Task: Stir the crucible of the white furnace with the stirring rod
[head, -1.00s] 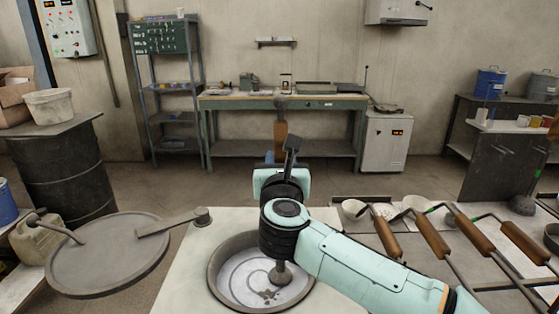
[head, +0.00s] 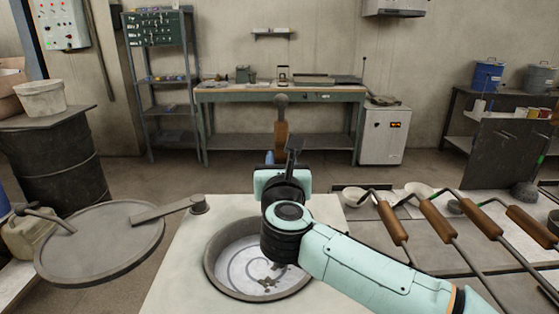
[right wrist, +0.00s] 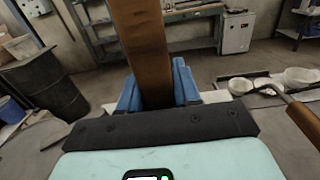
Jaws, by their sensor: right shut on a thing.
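The white furnace (head: 172,262) stands in front of me with its round crucible (head: 210,268) open. The pale melt (head: 234,264) in it has curved marks and dark patches. My right gripper (head: 271,160) is over the far side of the crucible, shut on the stirring rod (head: 281,138). The rod's brown handle stands upright out of the jaws. In the right wrist view the handle (right wrist: 145,50) sits between the blue fingers of my gripper (right wrist: 158,88). The rod's lower end is hidden by my wrist, so I cannot tell whether it touches the melt. My left gripper is out of view.
The round lid (head: 105,245) is swung out left of the furnace on its arm (head: 165,210). Several wooden-handled tools (head: 437,227) lie to the right, near a white bowl (head: 354,195). A dark drum (head: 58,170) stands at left; a workbench (head: 300,95) is at the back.

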